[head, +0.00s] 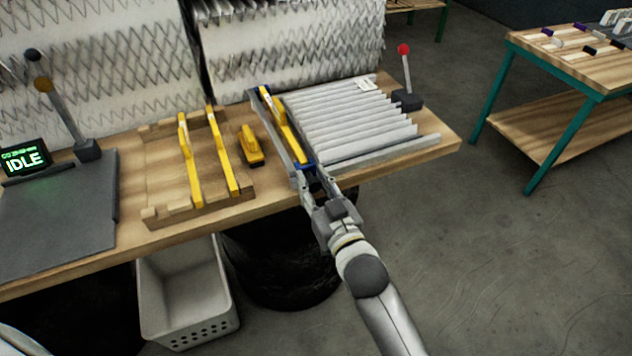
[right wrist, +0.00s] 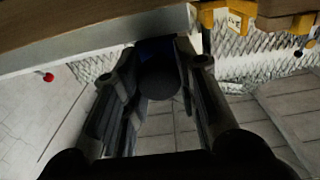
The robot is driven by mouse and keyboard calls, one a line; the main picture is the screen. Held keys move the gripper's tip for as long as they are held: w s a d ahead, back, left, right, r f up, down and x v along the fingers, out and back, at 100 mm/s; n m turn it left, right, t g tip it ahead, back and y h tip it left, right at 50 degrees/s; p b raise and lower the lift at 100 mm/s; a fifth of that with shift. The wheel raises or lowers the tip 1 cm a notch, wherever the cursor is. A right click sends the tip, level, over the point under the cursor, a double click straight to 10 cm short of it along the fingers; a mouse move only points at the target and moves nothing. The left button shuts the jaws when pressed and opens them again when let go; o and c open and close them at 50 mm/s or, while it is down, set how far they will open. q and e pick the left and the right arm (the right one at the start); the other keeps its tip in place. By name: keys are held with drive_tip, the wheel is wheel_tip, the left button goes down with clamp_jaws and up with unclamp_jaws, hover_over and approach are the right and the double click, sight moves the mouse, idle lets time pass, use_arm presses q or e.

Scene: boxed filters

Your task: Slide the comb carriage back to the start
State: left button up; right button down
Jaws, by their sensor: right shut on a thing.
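The comb carriage (head: 284,127) is a yellow bar with blue ends. It lies across the bench at the left end of a row of upright grey pleats (head: 350,125). My right gripper (head: 316,182) is at the carriage's near end, at the bench's front edge. In the right wrist view its fingers (right wrist: 157,62) are shut around a dark round knob (right wrist: 160,80), with a blue part behind it. The fingers hide part of the knob and the near blue end. My left gripper is not in view.
Left of the carriage are a loose yellow block (head: 251,147) and a wooden rack (head: 160,180) with yellow bars. A red-knobbed lever (head: 405,75) stands behind the pleats' right end. A screen (head: 25,160) reads IDLE. A white bin (head: 187,295) stands below the bench.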

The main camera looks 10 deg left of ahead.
drive_tip(key=c, duration=1.1)
unclamp_jaws()
drive_tip(key=shift+s+a, duration=0.15)
drive_tip(key=shift+a, duration=0.1)
drive_tip(key=shift+d, duration=0.2)
drive_tip(key=shift+s+d, duration=0.15)
drive_tip(key=shift+s, duration=0.15)
drive_tip(key=v, duration=1.1)
